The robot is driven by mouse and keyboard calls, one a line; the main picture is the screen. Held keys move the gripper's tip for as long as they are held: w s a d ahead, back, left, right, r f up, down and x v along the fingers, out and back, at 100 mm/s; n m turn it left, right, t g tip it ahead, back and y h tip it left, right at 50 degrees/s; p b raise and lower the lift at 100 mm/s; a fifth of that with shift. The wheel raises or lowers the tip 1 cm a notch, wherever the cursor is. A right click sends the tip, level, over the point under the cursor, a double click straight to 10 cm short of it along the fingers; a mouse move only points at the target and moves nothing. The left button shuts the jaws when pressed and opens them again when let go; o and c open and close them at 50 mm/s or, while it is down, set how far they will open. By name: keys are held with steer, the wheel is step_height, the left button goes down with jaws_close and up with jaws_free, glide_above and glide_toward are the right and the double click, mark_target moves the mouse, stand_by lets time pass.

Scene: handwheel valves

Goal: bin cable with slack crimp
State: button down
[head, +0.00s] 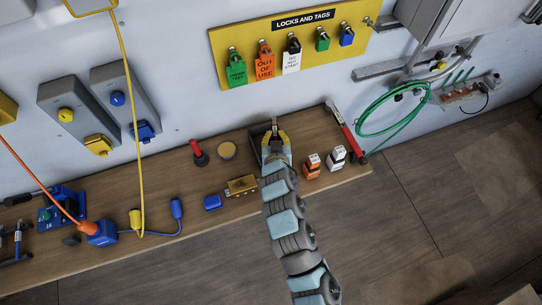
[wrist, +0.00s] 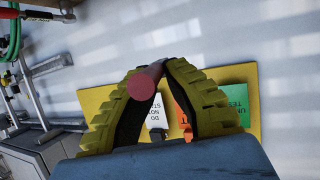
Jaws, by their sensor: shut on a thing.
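My gripper (head: 274,137) is over a dark open bin (head: 257,131) at the back of the bench. In the wrist view its yellow ribbed fingers (wrist: 155,75) are closed on a short red, rod-like piece (wrist: 145,82), seen nearly end-on. I cannot tell whether this is the cable, and no crimp shows on it. In the head view the held piece is mostly hidden by the fingers. I cannot tell whether it is inside the bin or above it.
To the left are a brass block (head: 241,186), a round tan disc (head: 227,151) and a red-topped post (head: 197,152). A yellow lock board (head: 290,45) hangs behind.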

steer(key=shift+y, duration=0.4)
steer(key=shift+w+a+f+b, duration=0.15)
steer(key=shift+w+f+b, duration=1)
steer(key=shift+f+b, duration=0.85)
steer(key=shift+w+a+f+b, duration=0.15)
steer(key=shift+w+f+b, duration=1.2)
steer(key=shift+f, duration=1)
steer(key=shift+w+a+f+b, duration=0.15)
steer(key=shift+w+f+b, duration=0.75)
steer(key=shift+f+b, duration=1.2)
steer(key=c, duration=1.2)
jaws_free()
steer(key=shift+o, duration=0.2)
steer(key=a+v, duration=0.1)
steer(key=v, duration=1)
steer(key=shift+s+d, duration=0.45)
steer(key=shift+d, duration=0.05)
steer(key=shift+r, duration=0.15)
